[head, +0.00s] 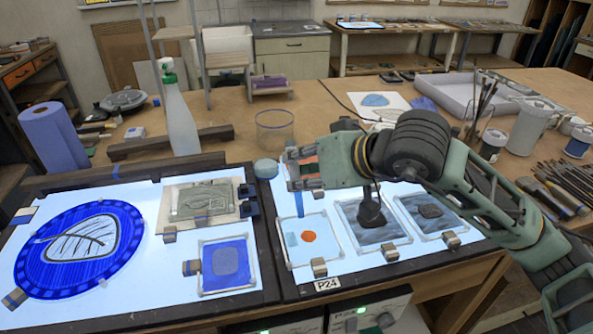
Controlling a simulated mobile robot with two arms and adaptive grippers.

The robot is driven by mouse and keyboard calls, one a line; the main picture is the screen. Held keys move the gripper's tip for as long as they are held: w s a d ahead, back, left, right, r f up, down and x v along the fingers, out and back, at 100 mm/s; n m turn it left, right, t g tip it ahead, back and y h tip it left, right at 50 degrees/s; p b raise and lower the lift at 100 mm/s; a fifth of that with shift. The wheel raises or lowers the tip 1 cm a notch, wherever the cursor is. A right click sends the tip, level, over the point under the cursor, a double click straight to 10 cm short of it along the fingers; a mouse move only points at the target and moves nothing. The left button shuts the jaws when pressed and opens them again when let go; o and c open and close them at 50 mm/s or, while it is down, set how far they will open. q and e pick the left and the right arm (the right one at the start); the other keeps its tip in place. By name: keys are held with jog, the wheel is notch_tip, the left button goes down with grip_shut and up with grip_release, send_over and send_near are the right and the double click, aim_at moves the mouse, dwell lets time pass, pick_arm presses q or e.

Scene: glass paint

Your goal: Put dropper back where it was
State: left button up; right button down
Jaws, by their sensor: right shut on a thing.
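My right gripper (299,170) reaches in from the right above the light table and points left. It is shut on the dropper, which is mostly hidden by the fingers. A thin blue length (299,204) shows just below the fingers; I cannot tell whether it is part of the dropper. A round teal-topped container (265,168) stands just left of the fingertips. A clear glass beaker (275,130) stands behind it. My left gripper is not in view.
The lit panel (290,262) under my right arm holds several small framed glass pieces. A blue leaf disc (50,255) lies on the left panel. A spray bottle (177,115) and blue paper roll (54,138) stand behind. Brushes, tools and jars crowd the right side.

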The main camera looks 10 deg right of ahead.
notch_tip(320, 180, up, 11)
jog(key=p, duration=0.5)
jog(key=shift+f, duration=0.15)
